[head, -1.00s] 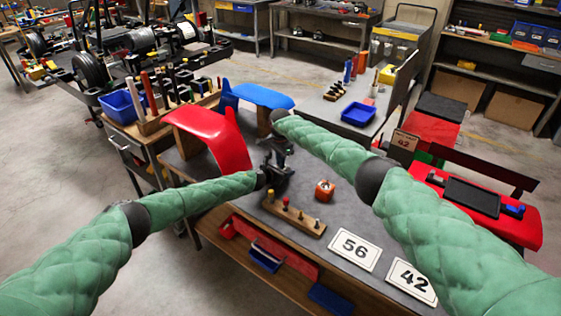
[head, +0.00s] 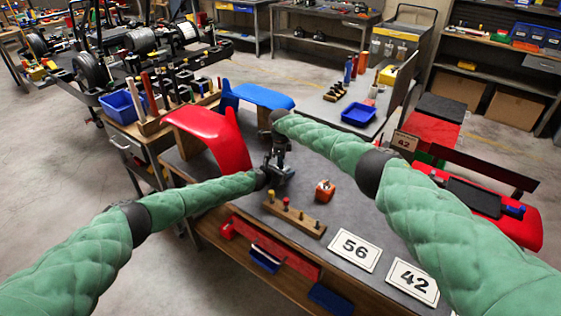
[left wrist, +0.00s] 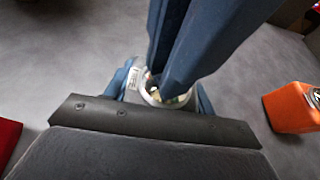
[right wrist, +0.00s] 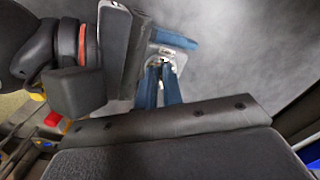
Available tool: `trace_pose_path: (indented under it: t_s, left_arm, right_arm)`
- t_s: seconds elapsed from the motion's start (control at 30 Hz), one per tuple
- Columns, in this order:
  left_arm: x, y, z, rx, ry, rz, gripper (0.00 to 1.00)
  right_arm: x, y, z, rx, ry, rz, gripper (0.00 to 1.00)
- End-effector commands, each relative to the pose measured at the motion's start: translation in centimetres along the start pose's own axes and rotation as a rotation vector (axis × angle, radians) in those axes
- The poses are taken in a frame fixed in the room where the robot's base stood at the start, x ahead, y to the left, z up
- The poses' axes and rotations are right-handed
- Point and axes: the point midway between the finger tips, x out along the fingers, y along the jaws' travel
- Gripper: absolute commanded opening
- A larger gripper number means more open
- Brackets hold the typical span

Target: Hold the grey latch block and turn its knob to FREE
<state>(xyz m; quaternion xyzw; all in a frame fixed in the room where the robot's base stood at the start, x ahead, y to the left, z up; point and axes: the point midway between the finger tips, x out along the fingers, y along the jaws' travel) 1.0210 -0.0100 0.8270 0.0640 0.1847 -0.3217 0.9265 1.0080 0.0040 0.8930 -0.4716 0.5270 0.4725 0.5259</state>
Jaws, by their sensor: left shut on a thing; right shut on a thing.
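The grey latch block (left wrist: 134,80) shows in the left wrist view as a small pale body with a label, too small to read. My left gripper (head: 274,172) is shut on it, with a blue finger along each side. My right gripper (head: 282,150) comes in from above. Its two blue fingers are close together on the knob (right wrist: 162,61) on top of the block and hide most of it. The right wrist view also shows the block (right wrist: 178,62) beyond these fingertips. I cannot tell which way the knob points.
An orange block (head: 324,191) and a wooden strip with pegs (head: 294,216) sit on the grey bench near the grippers. Number cards 56 (head: 355,250) and 42 (head: 413,281) lie at the right. Red (head: 209,137) and blue (head: 258,96) curved panels stand behind.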

Motion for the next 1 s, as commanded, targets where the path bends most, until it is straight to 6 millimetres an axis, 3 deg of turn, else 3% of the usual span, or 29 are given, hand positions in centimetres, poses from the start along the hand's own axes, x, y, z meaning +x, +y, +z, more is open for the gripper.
trace_pose_path:
  t_s: [0.63, 0.67, 0.73, 1.0]
  left_arm:
    - [0.06, -0.36, -0.02, 0.001, 0.000, -0.005, 0.27]
    - [0.06, -0.37, -0.02, 0.001, 0.000, -0.006, 0.27]
    - [0.05, -0.34, -0.02, 0.001, 0.000, -0.005, 0.27]
    - [0.01, -0.08, -0.04, 0.000, 0.000, -0.001, 0.27]
  right_arm:
    - [-0.03, -0.15, -0.10, 0.048, 0.000, -0.004, 0.00]
    - [-0.03, -0.15, -0.09, 0.048, 0.000, -0.004, 0.14]
    - [-0.03, -0.14, -0.09, 0.048, 0.000, -0.003, 0.28]
    - [-0.01, -0.02, 0.02, 0.042, 0.000, -0.001, 0.31]
